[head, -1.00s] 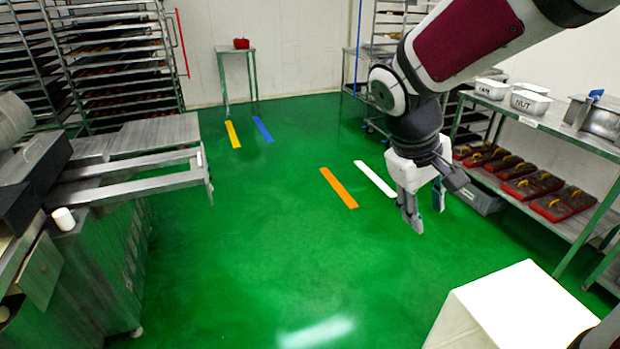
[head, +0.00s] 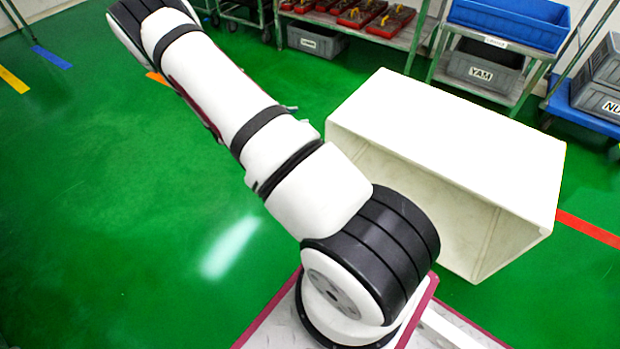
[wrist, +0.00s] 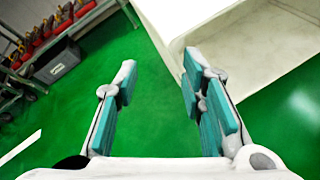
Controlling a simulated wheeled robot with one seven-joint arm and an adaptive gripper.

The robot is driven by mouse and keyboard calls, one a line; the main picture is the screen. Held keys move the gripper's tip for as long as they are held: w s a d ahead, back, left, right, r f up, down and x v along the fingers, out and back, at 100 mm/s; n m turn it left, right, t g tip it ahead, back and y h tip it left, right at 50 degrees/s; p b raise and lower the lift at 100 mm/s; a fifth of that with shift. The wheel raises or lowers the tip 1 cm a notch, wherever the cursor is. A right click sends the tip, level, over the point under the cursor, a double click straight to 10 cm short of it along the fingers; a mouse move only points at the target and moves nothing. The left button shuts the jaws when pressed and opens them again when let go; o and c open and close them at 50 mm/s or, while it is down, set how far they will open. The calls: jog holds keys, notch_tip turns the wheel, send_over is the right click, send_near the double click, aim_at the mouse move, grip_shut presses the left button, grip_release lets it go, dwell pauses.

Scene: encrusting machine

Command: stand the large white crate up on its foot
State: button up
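The large white crate (head: 450,140) lies on its side on the green floor in the head view, with its open mouth facing the front left. It also shows at the top right of the wrist view (wrist: 270,45), where its rim and inner wall are visible. My gripper (wrist: 155,85) is open in the wrist view, with two teal-padded fingers spread apart. Only green floor shows between the fingers. The right finger overlaps the crate's edge in the picture; I cannot tell whether it touches.
A grey bin (head: 315,40) and a shelf with red trays (head: 375,15) stand behind the crate. A trolley holds a YAM bin (head: 482,72) and a blue crate (head: 510,22). More grey bins (head: 600,95) sit on a blue dolly at right. Floor at left is clear.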

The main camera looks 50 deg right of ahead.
jog(key=s+d+f+n+t+b, duration=0.1)
jog(key=f+n+b, duration=0.1)
jog(key=f, duration=0.7)
jog(key=s+d+f+n+t+h+b, duration=0.1)
jog(key=s+d+f+n+b, duration=0.15)
jog(key=f, duration=0.65)
jog(key=s+d+f+n+t+b, duration=0.1)
jog(key=f+n+b, duration=0.2)
jog(key=f, duration=0.5)
jog(key=b+x, duration=0.2)
jog(key=x, duration=0.8)
jog(key=shift+w+d+f, duration=0.15)
jog(key=shift+w+d, duration=0.15)
jog(key=shift+d, duration=0.05)
jog(key=shift+c, duration=0.3)
grip_shut()
jog(key=d+r+y+p, duration=0.1)
jog(key=d+r+p, duration=0.3)
jog(key=r+p, duration=0.1)
jog(key=shift+d+r+p, duration=0.25)
jog(key=shift+r+p, duration=0.05)
jog(key=shift+r, duration=0.35)
jog(key=shift+w, duration=0.1)
